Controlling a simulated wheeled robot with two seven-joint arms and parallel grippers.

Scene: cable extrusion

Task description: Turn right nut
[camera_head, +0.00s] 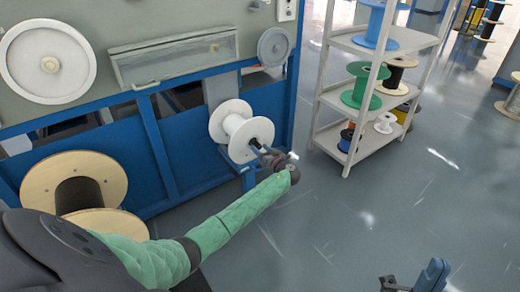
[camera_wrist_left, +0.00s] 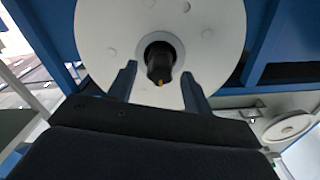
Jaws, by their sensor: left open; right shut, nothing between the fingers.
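A white spool (camera_head: 232,122) is mounted low on the blue machine frame, with a dark nut (camera_head: 256,144) on the shaft at its centre. My left gripper (camera_head: 264,150) is right at the nut in the head view, partly covering it. In the left wrist view, the nut (camera_wrist_left: 160,66) sits in the spool's round hub. The two open fingers of my left gripper (camera_wrist_left: 160,84) stand either side of and just below the nut, with visible gaps. My right gripper (camera_head: 432,270) shows only partly at the bottom right edge, shut, empty and far from the spool.
A wooden spool (camera_head: 105,172) with a dark core is at the lower left, partly behind my left arm. A white shelf rack (camera_head: 345,98) with several coloured spools stands right of the machine. The grey floor (camera_head: 420,190) at right is clear.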

